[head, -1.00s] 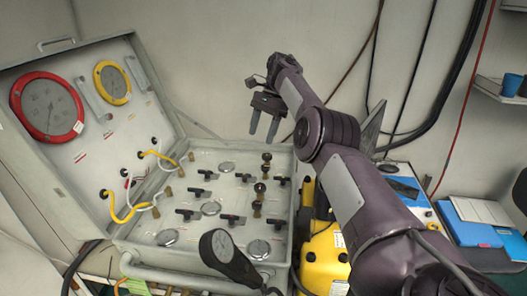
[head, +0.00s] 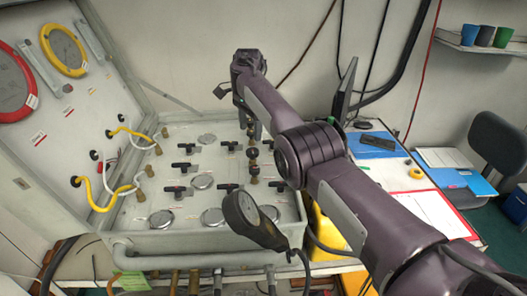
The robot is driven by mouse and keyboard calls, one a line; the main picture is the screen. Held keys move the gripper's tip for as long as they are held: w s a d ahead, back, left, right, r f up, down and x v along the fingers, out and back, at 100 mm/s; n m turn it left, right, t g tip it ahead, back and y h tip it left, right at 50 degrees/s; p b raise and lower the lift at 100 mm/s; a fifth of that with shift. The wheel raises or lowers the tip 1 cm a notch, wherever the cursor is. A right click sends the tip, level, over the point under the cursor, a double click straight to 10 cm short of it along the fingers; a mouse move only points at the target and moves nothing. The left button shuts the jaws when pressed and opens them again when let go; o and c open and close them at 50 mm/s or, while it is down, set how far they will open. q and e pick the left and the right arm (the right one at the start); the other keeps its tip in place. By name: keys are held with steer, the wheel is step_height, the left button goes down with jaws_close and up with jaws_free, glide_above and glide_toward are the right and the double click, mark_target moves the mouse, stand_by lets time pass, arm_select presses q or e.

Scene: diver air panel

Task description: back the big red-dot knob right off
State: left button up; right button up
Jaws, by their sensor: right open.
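The air panel (head: 150,226) is an open grey case with several black T-handles and a column of upright dark round knobs on its right part. The rear knob (head: 251,133) and the one in front of it (head: 252,153) stand in this column. I cannot make out a red dot on any knob, so I cannot tell which is the big red-dot knob. My right gripper (head: 251,126) is open, fingers down, at the rear of this column. It partly overlaps the rear knob in view; contact cannot be told. My left gripper is out of view.
A black round-headed device (head: 262,222) on a cable stands at the panel's front edge. Yellow hoses (head: 85,190) and white hoses run at the left. The lid with red (head: 12,85) and yellow (head: 64,50) gauges rises at the left. A desk with papers (head: 432,212) is at the right.

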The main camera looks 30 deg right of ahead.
mark_target(252, 151)
steer(key=shift+s+d+f, duration=0.1)
steer(key=shift+f, duration=0.35)
steer(key=shift+s+d+f+p, duration=0.15)
steer(key=shift+f+p, duration=0.15)
steer(key=shift+f, duration=0.35)
steer(key=shift+d+f+p, duration=0.1)
steer(key=shift+f+p, duration=0.2)
steer(key=shift+f, duration=0.3)
step_height(252, 151, down, 4)
steer(key=shift+a+r, duration=0.15)
steer(key=shift+r, duration=0.1)
steer(key=shift+f, duration=0.35)
steer(key=c, duration=1)
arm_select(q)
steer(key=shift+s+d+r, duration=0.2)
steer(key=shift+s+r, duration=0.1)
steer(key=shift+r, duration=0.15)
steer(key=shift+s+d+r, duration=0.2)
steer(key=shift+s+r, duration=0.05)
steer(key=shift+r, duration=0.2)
arm_select(e)
steer(key=shift+o, duration=0.2)
